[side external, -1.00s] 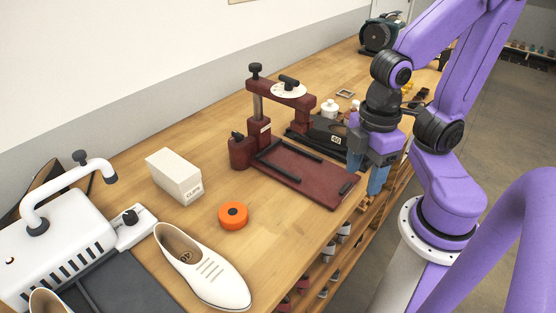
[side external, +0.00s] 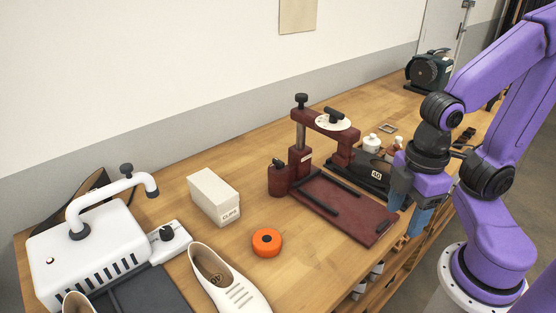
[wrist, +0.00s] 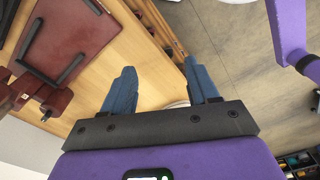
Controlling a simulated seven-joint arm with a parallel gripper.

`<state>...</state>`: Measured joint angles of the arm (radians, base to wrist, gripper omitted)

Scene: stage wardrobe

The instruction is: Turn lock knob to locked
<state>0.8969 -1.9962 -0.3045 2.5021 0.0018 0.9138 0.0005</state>
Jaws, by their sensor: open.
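My gripper (side external: 409,212) has blue fingers and hangs at the right of the dark red press (side external: 325,205), by the bench's front edge. In the wrist view its fingers (wrist: 159,66) are spread apart with nothing between them. The press has a black bar-shaped knob (side external: 334,115) on a white dial on its upper arm. A smaller black knob (side external: 277,163) tops its left block. The white machine (side external: 95,240) at the left has a black round knob (side external: 166,233) on a side box. Markings are too small to read, so I cannot tell which is the lock knob.
A white box (side external: 214,196), an orange disc (side external: 266,242) and a cream shoe (side external: 228,284) stand between the machines. A black device (side external: 370,178) and small white bottles (side external: 371,143) are behind the press. A green machine (side external: 429,72) stands at the far end.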

